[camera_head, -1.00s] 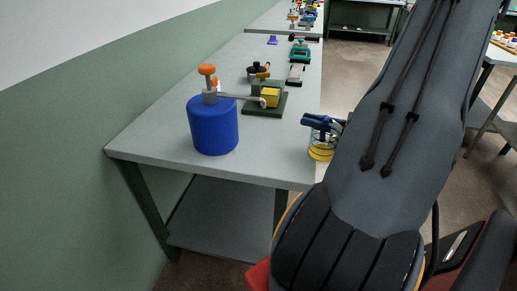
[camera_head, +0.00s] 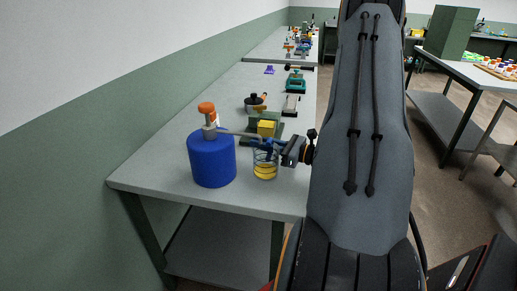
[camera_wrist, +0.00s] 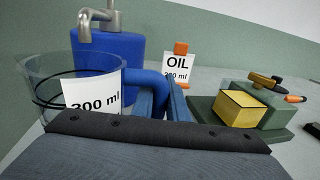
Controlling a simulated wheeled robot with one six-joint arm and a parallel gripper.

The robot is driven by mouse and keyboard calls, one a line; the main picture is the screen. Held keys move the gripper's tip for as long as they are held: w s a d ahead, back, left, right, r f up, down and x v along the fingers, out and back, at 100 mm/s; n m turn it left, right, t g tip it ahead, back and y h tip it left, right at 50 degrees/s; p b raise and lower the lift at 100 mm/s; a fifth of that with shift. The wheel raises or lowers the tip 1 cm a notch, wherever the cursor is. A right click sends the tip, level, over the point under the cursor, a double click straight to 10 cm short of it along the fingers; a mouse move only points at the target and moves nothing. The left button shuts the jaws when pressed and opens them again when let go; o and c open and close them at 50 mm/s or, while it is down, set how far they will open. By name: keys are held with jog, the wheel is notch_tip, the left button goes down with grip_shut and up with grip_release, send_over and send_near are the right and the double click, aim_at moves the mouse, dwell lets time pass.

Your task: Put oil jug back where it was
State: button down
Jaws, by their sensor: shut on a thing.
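The oil jug (camera_head: 265,170) is a clear beaker with yellow oil in its bottom. My gripper (camera_head: 268,146) is shut on its blue handle, above the table's front part, just right of the blue canister (camera_head: 212,162). In the wrist view my gripper (camera_wrist: 163,102) holds the handle, and the jug (camera_wrist: 45,85) with its "300 ml" label is at the left. The blue canister (camera_wrist: 120,48) stands behind it, with a grey pump and spout on top. An "OIL" card (camera_wrist: 178,70) stands behind the handle. I cannot tell if the jug touches the table.
A dark green block with a yellow piece (camera_head: 266,128) sits just behind the jug. A dark pot (camera_head: 254,103), a teal device (camera_head: 296,84) and other tools stand farther back. The table (camera_head: 150,172) is bare at its front left.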

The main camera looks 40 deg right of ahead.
jog(key=shift+w+a, duration=0.25)
jog(key=shift+w, duration=0.1)
jog(key=shift+a+f+p, duration=0.1)
jog(key=shift+f+p, duration=0.75)
jog(key=shift+f, duration=0.9)
jog(key=shift+f, duration=0.15)
jog(key=c, duration=1.7)
grip_release()
jog(key=shift+c, duration=0.2)
